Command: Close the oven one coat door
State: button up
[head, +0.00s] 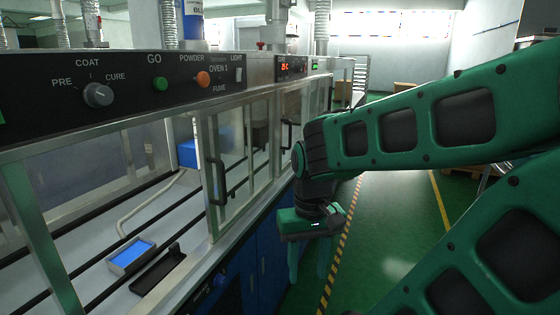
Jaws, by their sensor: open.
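The oven one panel (150,82) runs along the top left, with a selector knob (98,95) marked PRE, COAT and CURE. Below it, a framed glass door (232,160) with a dark upright handle (217,182) stands at the middle of the front. Left of this door the front looks open, and the inside shows. No label on the door itself can be read, so I cannot tell for sure that it is the coat door. My gripper (309,268) is right of the door, apart from its handle. Its fingers point down, open and empty.
A blue-topped tray (131,256) and a black piece (159,268) lie inside the opening. Green button (160,84) and orange button (203,79) sit on the panel. Blue cabinets (270,245) stand below. The green floor aisle (385,230) on the right is clear.

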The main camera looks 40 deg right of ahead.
aim_at(201, 114)
jog(key=u, duration=0.15)
jog(key=k, duration=1.15)
jog(key=z, duration=0.65)
jog(key=i, duration=1)
jog(key=u, duration=0.05)
